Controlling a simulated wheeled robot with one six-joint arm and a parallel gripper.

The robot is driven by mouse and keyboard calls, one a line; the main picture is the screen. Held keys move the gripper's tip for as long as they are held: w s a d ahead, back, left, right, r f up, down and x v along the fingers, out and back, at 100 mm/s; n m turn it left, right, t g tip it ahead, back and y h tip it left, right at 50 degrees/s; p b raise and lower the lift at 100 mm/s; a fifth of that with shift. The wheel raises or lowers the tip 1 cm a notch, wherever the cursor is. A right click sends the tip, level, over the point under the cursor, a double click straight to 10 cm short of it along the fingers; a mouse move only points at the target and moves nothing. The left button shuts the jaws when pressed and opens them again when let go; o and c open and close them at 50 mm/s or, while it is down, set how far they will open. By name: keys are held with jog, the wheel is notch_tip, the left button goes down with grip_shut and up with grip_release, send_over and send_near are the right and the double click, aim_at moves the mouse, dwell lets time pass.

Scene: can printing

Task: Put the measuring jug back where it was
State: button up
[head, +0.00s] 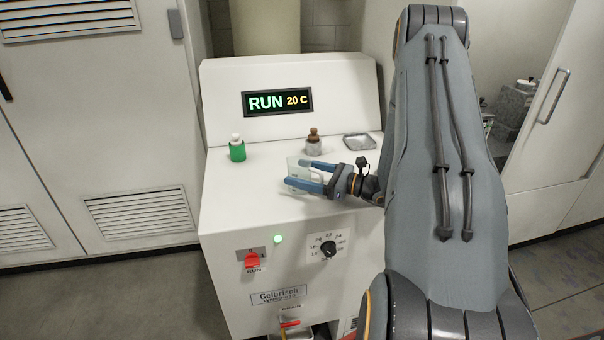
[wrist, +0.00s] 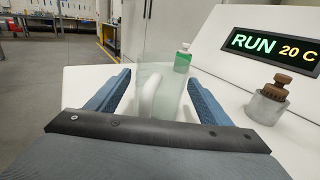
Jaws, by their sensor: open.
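The measuring jug (head: 293,170) is clear and pale, and stands on the white top of the machine, near its middle. In the wrist view the jug (wrist: 172,88) stands upright, with its whitish handle toward me. My gripper (head: 300,174) is open, with its blue fingers on either side of the jug. In the wrist view the fingers (wrist: 157,76) show a gap to the jug, at least on the right. The jug's base is partly hidden by the gripper's dark front edge.
A green bottle with a white cap (head: 237,150) stands at the left of the machine top (head: 235,190). A brown-topped jar (head: 313,143) and a small metal tray (head: 359,142) are at the back right. Behind is a display (head: 278,102) reading RUN 20 C. The front left of the top is clear.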

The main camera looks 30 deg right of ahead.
jog(key=shift+r, duration=0.1)
jog(key=shift+s+d, duration=0.1)
jog(key=shift+d, duration=0.05)
jog(key=b+v, duration=0.4)
jog(key=v, duration=0.7)
jog(key=shift+s+d, duration=0.15)
jog(key=shift+s, duration=0.15)
